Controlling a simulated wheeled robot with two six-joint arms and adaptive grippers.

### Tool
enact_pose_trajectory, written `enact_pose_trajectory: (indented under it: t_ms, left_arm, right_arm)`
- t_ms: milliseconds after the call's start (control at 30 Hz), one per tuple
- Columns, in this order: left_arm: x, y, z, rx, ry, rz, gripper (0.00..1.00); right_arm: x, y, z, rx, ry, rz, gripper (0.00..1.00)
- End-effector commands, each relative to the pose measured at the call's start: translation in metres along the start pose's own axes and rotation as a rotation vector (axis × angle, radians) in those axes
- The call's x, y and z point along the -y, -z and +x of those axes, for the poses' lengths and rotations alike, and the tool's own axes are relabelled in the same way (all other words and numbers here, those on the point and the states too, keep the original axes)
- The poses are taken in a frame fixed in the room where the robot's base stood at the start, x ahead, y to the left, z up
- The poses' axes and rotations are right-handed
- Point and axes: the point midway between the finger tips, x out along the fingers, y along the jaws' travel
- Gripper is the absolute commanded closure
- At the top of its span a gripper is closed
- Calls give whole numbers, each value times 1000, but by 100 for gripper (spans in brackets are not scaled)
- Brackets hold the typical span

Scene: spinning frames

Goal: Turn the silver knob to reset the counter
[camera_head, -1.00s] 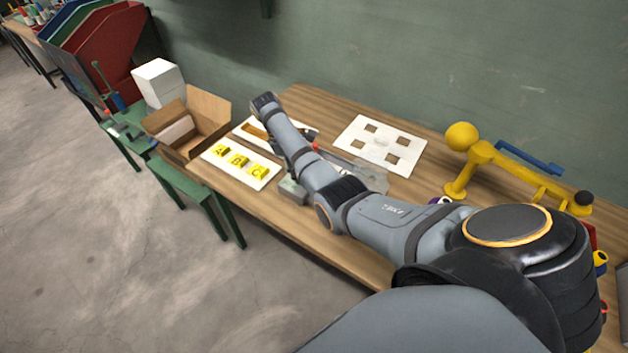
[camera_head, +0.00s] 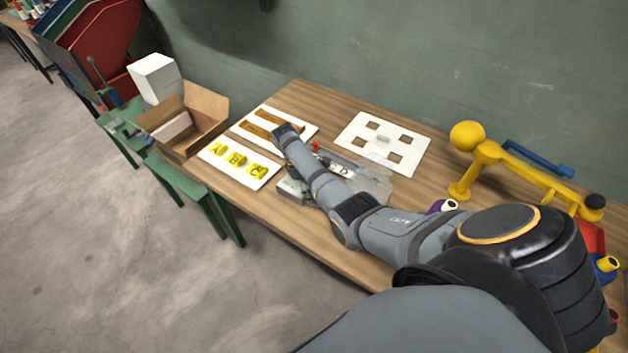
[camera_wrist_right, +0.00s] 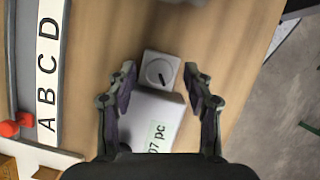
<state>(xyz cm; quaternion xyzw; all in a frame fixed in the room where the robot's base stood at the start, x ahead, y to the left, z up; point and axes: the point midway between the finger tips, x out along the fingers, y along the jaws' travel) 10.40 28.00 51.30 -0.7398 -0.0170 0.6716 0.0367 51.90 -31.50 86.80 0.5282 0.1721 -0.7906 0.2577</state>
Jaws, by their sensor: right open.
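The silver knob (camera_wrist_right: 159,71) is a round dial with a dark pointer mark, set on a small pale square block in the right wrist view. It adjoins a white counter box (camera_wrist_right: 146,112) with a pale green label whose visible part reads "07 pc". My right gripper (camera_wrist_right: 160,78) is open, with one finger on each side of the block and a gap on both sides; no contact shows. In the head view the grey counter box (camera_head: 291,187) is partly covered by my right arm, which hides the knob and the right gripper. My left gripper is not in view.
A white board with yellow A, B, C blocks (camera_head: 260,170) lies left of the counter. A white board with square holes (camera_head: 386,130), a clear-and-grey device (camera_head: 372,185) and a yellow stand (camera_head: 487,152) are on the wooden table. An open cardboard box (camera_head: 208,104) stands at the left end.

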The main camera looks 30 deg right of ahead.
Motion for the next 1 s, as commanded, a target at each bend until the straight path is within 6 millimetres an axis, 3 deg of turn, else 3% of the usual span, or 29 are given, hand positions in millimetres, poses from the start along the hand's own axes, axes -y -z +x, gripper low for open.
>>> enact_pose_trajectory:
  t_ms: [33, 133, 400, 767, 1000]
  left_arm:
    - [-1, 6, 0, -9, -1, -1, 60]
    - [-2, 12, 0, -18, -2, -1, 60]
    - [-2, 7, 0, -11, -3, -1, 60]
    - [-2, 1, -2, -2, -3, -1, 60]
    - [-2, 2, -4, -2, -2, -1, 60]
  right_arm:
    - [0, 0, 0, 0, 0, 0, 50]
    - [0, 0, 0, 0, 0, 0, 63]
    - [0, 0, 0, 0, -1, 0, 100]
    - [-1, 0, -2, 0, 22, 55, 100]
    - [-3, -1, -2, 1, 86, 209, 100]
